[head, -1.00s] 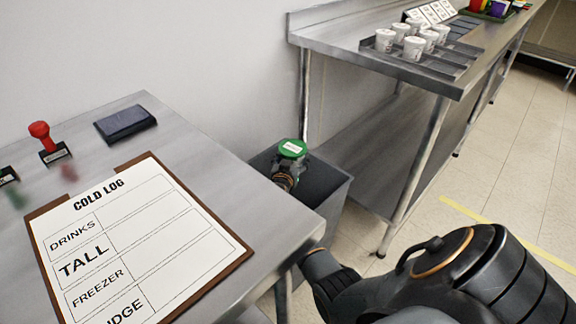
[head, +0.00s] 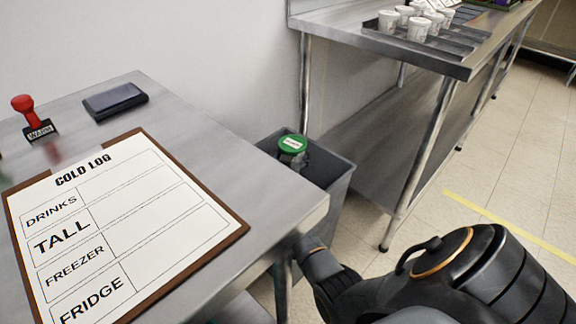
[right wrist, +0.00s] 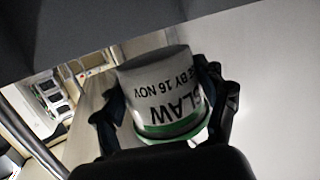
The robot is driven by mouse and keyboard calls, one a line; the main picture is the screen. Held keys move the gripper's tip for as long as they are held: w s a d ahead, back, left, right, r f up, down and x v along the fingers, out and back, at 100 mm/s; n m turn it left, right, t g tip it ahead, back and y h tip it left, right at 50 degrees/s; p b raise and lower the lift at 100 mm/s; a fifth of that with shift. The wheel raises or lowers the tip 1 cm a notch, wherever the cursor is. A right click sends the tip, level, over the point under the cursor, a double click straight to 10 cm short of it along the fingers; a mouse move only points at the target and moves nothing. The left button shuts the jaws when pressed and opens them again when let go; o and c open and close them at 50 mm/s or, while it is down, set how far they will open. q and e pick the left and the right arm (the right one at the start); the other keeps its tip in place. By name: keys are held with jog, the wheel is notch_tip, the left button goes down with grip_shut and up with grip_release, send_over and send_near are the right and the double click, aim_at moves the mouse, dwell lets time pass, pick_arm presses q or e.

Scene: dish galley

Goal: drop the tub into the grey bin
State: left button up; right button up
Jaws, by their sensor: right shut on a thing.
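The tub (head: 292,144) has a green lid with a white label. In the head view it is upright over the opening of the grey bin (head: 338,194), just past the corner of the near table. The right wrist view shows the tub's white side (right wrist: 158,84) with black print reading "SLAW" and a date, and a green band. My right gripper (right wrist: 168,98) is shut on the tub, with a dark finger on each side. In the head view the table edge hides most of this gripper and the bin's near side. My left gripper is in neither view.
A near steel table (head: 215,150) holds a clipboard (head: 125,225), a red-handled stamp (head: 34,118) and a dark ink pad (head: 115,101). Behind the bin, a second steel table (head: 450,66) carries a tray with several white cups. Tiled floor is open at the right.

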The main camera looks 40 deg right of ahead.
jog(key=shift+r, duration=0.1)
jog(key=o, duration=1.5)
notch_tip(320, 180, up, 10)
